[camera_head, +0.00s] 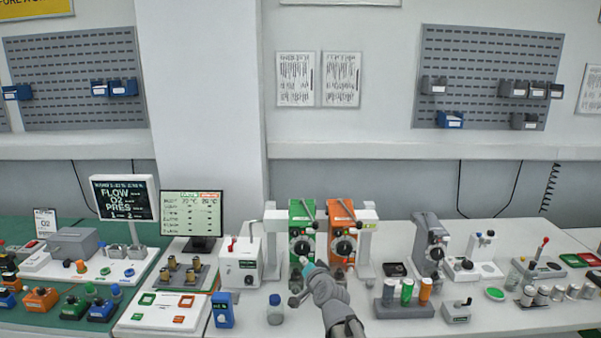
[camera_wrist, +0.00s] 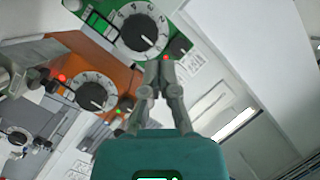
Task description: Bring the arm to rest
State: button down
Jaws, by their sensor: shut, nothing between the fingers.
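My gripper (camera_head: 297,276) is at the end of my arm, which reaches in from the bottom of the head view toward the green and orange vaporizers. In the wrist view my gripper's fingers (camera_wrist: 160,72) are together and empty. Their tips are in front of the lower edge of the green vaporizer (camera_wrist: 110,12); whether they touch it I cannot tell. The green vaporizer (camera_head: 301,219) and the orange vaporizer (camera_head: 342,220) stand side by side behind my gripper. The orange one also shows in the wrist view (camera_wrist: 62,52), left of the fingers.
A small jar (camera_head: 275,310) and a blue device (camera_head: 222,309) stand left of my arm. A rack of capped bottles (camera_head: 404,308) stands to its right. A grey unit (camera_head: 429,243) is farther right. Monitors (camera_head: 192,213) stand on the left. Some white table shows between these things.

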jog(key=s+d+f+n+g+h, duration=0.2)
jog(key=s+d+f+g, duration=0.5)
jog(key=s, duration=0.4)
jog(key=s+d+f+n+g+h, duration=0.3)
jog(key=s+d+f+g, duration=0.5)
jog(key=s, duration=0.3)
jog(key=shift+d+f, duration=0.3)
jog(key=shift+f, duration=0.05)
